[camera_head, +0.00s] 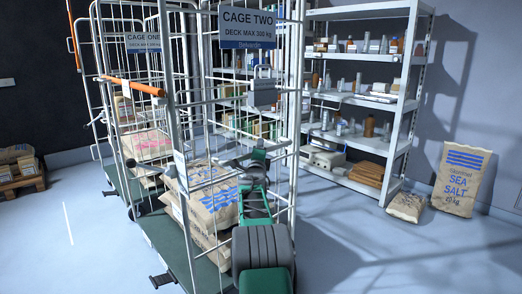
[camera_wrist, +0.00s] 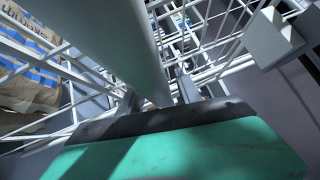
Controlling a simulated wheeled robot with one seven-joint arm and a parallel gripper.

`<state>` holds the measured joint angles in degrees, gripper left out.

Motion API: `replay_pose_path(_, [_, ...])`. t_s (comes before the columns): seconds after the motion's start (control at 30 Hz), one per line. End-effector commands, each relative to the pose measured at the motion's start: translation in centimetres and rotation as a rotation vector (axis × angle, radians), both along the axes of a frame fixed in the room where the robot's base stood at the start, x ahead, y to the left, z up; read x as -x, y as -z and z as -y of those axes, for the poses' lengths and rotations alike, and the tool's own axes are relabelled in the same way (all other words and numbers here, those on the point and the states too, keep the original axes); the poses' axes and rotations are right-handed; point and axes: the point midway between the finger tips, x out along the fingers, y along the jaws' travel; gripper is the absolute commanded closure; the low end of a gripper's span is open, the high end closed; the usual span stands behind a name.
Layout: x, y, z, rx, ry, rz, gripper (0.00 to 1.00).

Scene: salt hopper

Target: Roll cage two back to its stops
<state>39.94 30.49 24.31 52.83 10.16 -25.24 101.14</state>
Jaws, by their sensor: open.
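Cage two is a tall wire roll cage (camera_head: 168,130) with a sign reading CAGE TWO (camera_head: 247,27) and a green deck (camera_head: 165,238). Paper sacks with blue stripes (camera_head: 212,205) lie on the deck. My gripper (camera_head: 226,163) is at the cage's near side, partly hidden by bars. In the wrist view a thick grey tube crosses in front of my open gripper (camera_wrist: 158,95). I cannot tell whether the jaws are around the tube. The stops cannot be made out.
Cage one (camera_head: 105,75) stands behind on the left. Shelving (camera_head: 400,120) is behind on the right. A grey box (camera_head: 262,92) hangs on the cage mesh. The floor at front right is clear.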

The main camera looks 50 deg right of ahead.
Motion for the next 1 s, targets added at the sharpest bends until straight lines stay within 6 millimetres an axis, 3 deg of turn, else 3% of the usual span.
replay_pose_path(0.4, [4.5, 1.0, -4.6, 0.0, 0.007, -0.003, 0.59])
replay_pose_path(1.0, [4.8, 1.1, -4.7, -0.001, 0.009, -0.003, 0.59])
